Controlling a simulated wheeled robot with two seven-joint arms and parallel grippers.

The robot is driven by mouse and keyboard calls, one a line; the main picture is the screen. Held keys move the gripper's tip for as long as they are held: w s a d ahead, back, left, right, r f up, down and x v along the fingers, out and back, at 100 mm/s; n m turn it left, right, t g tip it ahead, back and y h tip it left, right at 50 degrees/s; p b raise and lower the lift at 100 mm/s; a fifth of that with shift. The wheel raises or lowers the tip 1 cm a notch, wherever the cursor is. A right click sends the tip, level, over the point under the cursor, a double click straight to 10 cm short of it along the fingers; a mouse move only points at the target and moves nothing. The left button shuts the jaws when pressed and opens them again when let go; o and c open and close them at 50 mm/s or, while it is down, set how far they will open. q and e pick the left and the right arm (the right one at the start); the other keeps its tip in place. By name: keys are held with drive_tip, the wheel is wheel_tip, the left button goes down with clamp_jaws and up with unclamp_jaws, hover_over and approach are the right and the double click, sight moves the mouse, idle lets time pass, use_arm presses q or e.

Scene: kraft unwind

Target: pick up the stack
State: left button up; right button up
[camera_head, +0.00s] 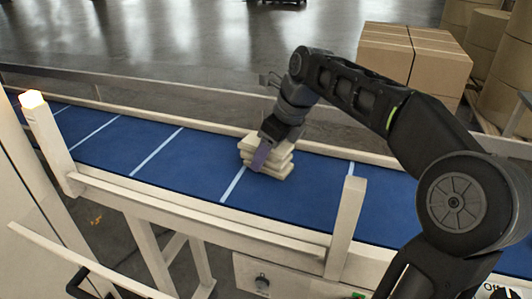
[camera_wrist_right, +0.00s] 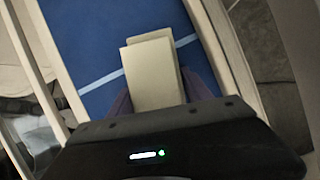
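The stack (camera_head: 281,167) is several pale cream flat blocks, unevenly aligned, lying on the blue conveyor belt (camera_head: 200,165). My right gripper (camera_head: 264,154) is down at the stack, with a purple finger over its near side. In the right wrist view the stack (camera_wrist_right: 153,78) lies between the two purple fingers, its top block offset from the one below. The fingers are beside the stack; whether they press on it I cannot tell. The palm hides the stack's near end. My left gripper is not in view.
Pale rails run along both belt edges, and a pale post (camera_head: 345,222) stands at the near side. A lit post (camera_head: 47,140) stands at the left. Cardboard boxes (camera_head: 408,58) and large brown rolls (camera_head: 508,75) are behind at the right. The belt left of the stack is clear.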

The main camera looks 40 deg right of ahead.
drive_tip(key=c, duration=1)
drive_tip(key=shift+r, duration=0.15)
wheel_tip(320, 180, up, 7)
drive_tip(key=shift+f+p, duration=0.15)
drive_tip(key=shift+p, duration=0.3)
wheel_tip(320, 180, up, 3)
drive_tip(key=shift+f+p, duration=0.15)
drive_tip(key=shift+p, duration=0.75)
drive_tip(key=shift+r, duration=0.25)
drive_tip(key=shift+f, duration=0.1)
